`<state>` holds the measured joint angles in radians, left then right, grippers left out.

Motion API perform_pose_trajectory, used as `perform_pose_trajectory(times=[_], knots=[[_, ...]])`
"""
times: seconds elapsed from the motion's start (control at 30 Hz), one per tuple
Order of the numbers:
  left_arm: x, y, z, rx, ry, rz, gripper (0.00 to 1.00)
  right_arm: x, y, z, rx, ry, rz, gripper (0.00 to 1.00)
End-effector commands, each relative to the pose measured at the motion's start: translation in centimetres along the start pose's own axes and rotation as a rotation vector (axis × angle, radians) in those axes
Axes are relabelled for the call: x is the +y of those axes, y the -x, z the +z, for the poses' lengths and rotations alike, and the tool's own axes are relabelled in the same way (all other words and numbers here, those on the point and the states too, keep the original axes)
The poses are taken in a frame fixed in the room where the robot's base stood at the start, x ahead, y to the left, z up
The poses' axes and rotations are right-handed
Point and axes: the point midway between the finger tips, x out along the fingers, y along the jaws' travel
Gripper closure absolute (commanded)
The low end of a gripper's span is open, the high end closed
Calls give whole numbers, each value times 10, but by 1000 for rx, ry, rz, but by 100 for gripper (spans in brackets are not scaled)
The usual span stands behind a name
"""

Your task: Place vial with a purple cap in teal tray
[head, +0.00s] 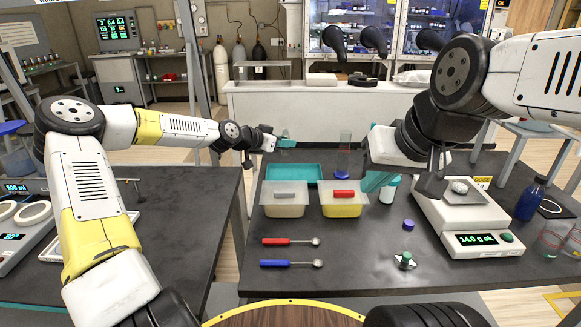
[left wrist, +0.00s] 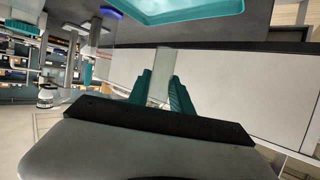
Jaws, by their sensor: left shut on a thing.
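My left gripper (head: 285,142) is above the far edge of the table, beyond the teal tray (head: 292,166). In the left wrist view its teal fingers (left wrist: 163,88) are shut on a pale, see-through piece (left wrist: 160,72) that looks like the vial. No purple cap shows on it. The teal tray also shows in the left wrist view (left wrist: 190,14), apart from the fingers. It lies behind two lidded boxes, and its visible part looks empty. My right gripper (head: 376,181) hangs near the yellow box; its opening is unclear.
A purple cap (head: 408,224), a small vial (head: 405,261), two spoons and a scale (head: 478,241) are nearer.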

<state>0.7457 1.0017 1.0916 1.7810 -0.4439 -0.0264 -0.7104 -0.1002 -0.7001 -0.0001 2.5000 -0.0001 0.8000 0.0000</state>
Motion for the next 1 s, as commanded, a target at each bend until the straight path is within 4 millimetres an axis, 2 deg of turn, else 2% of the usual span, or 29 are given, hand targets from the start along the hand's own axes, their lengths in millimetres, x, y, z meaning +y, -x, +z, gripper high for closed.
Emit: perform_pose_trajectory(times=[0.1, 0.2, 0.37, 0.6, 0.97, 1.0], knots=[[1, -10, 24, -2, 5, 3, 100, 0, 0, 0, 0, 0, 0, 100], [1, -15, 37, -1, 4, 1, 100, 0, 0, 0, 0, 0, 0, 100], [0, -19, 48, -1, 2, 0, 100, 0, 0, 0, 0, 0, 0, 100], [1, -31, 77, -2, 5, 0, 100, 0, 0, 0, 0, 0, 0, 100], [1, -32, 82, -1, 3, -1, 100, 0, 0, 0, 0, 0, 0, 100], [0, -32, 82, -1, 2, -1, 68, 0, 0, 0, 0, 0, 0, 100]])
